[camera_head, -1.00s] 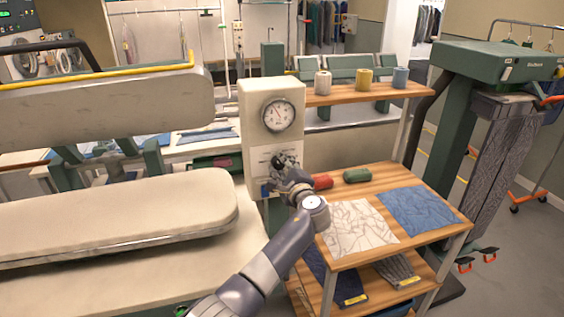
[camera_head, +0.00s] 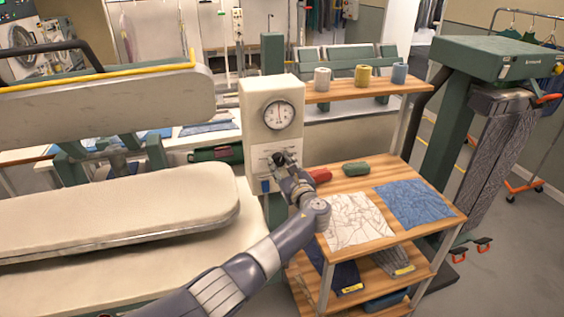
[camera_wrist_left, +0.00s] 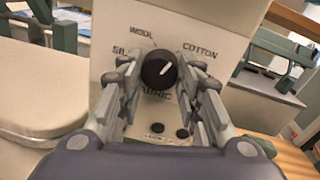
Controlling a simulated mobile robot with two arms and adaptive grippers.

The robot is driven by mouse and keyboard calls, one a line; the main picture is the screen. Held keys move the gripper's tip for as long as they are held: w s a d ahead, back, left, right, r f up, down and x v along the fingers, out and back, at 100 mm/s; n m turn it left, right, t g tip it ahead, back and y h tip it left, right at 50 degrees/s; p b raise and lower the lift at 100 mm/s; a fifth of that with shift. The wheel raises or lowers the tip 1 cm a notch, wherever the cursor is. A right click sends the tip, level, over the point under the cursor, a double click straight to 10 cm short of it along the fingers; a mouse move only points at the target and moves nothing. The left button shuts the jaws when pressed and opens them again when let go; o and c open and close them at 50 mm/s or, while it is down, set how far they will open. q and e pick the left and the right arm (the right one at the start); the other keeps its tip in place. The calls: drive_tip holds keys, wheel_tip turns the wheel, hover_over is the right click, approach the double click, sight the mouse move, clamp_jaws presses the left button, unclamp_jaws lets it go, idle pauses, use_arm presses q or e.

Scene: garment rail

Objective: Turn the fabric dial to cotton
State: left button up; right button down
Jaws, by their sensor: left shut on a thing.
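The fabric dial (camera_wrist_left: 159,70) is a round black knob with a white pointer line on a cream control box (camera_head: 257,104). In the left wrist view the pointer line slants up and right, toward the COTTON label (camera_wrist_left: 200,49). WOOL stands above the knob, SILK, partly covered, is to its left, and another label below it is mostly hidden. My left gripper (camera_wrist_left: 160,69) is shut on the dial, with one finger on each side. In the head view the gripper (camera_head: 284,163) covers much of the dial area. My right gripper is not in view.
A white-faced gauge (camera_head: 279,114) sits above the dial. The padded press (camera_head: 110,210) is at left. A wooden shelf cart (camera_head: 332,184) at right holds folded cloths and red and green rolls, with thread cones (camera_head: 362,74) on top. Two small dark knobs (camera_wrist_left: 170,132) are below the dial.

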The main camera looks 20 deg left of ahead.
use_arm(q)
drive_tip(key=shift+r+m, duration=0.25)
drive_tip(key=shift+m, duration=0.25)
idle(0.3)
drive_tip(key=o, duration=0.9)
drive_tip(key=shift+o, duration=0.9)
drive_tip(key=shift+w+a+f, duration=0.1)
drive_tip(key=shift+f, duration=0.15)
drive_tip(key=v, duration=1.2)
drive_tip(key=shift+f, duration=0.15)
